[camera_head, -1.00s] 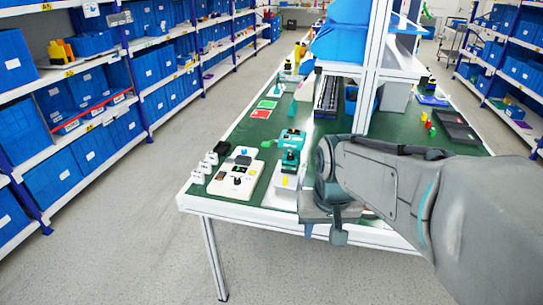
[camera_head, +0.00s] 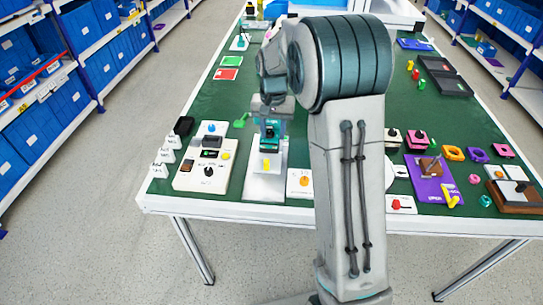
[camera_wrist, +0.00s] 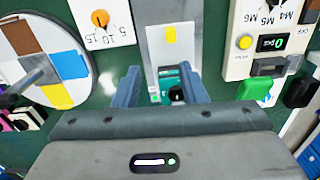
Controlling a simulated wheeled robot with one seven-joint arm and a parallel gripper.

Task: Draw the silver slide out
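The silver slide (camera_head: 265,186) is a flat pale grey plate at the front of a teal unit (camera_head: 270,134) on the table. A small yellow tab (camera_head: 266,163) stands on it. In the wrist view the slide (camera_wrist: 185,50) runs up from between the fingers, with the yellow tab (camera_wrist: 170,34) beyond the fingertips. My gripper (camera_head: 270,112) is over the teal unit, which it partly hides. In the wrist view my gripper (camera_wrist: 160,82) has its fingers apart, with part of the teal unit (camera_wrist: 168,88) showing between them. It holds nothing that I can see.
A white control panel (camera_head: 203,160) stands left of the slide. A white card with an orange knob (camera_head: 303,181) is close on its right. My arm hides part of the table further right. The table's front edge (camera_head: 240,210) is just before the slide.

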